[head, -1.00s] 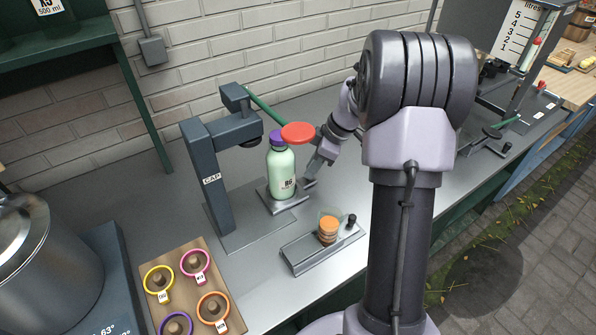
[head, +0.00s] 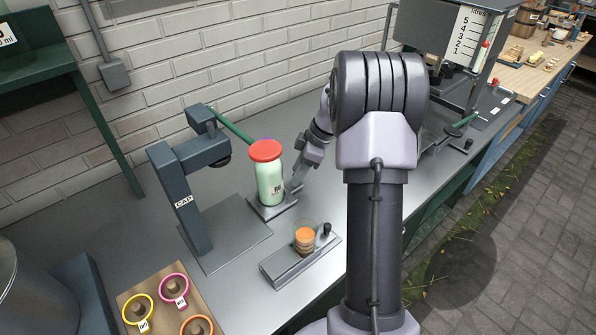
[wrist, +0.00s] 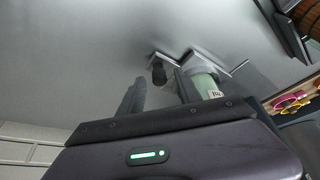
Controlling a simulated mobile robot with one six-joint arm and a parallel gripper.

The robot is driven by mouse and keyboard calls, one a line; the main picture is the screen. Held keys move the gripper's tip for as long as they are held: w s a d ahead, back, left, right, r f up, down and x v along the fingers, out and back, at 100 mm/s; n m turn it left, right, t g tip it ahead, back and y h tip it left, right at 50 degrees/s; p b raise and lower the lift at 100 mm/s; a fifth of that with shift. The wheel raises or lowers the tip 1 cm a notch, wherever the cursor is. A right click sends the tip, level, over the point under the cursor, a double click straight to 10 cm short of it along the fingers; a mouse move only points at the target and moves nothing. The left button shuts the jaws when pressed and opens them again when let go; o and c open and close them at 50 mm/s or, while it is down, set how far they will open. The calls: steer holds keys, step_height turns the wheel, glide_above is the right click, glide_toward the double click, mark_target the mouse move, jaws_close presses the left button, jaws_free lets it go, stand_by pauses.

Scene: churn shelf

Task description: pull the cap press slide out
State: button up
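The grey cap press (head: 180,195) stands on the bench, marked CAP. Its slide (head: 272,209) sticks out to the right of its base plate. A pale green bottle (head: 270,180) stands upright on the slide; it also shows in the wrist view (wrist: 204,84). The press's green lever ends in a red disc (head: 265,150), which hides most of the bottle's purple cap. My gripper (head: 294,187) is low beside the slide's outer end. In the wrist view its fingers (wrist: 159,80) are apart, with the slide's dark knob (wrist: 158,73) between or just past the tips, and gaps on both sides.
A small metal fixture (head: 300,258) with orange discs and a black knob is in front of the slide. A wooden board (head: 160,300) with coloured rings lies at the front left. A brick wall is behind. Bare bench lies right of the slide.

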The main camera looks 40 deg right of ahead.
steer(key=p+v, duration=0.6)
steer(key=v, duration=1.1)
steer(key=shift+r, duration=0.3)
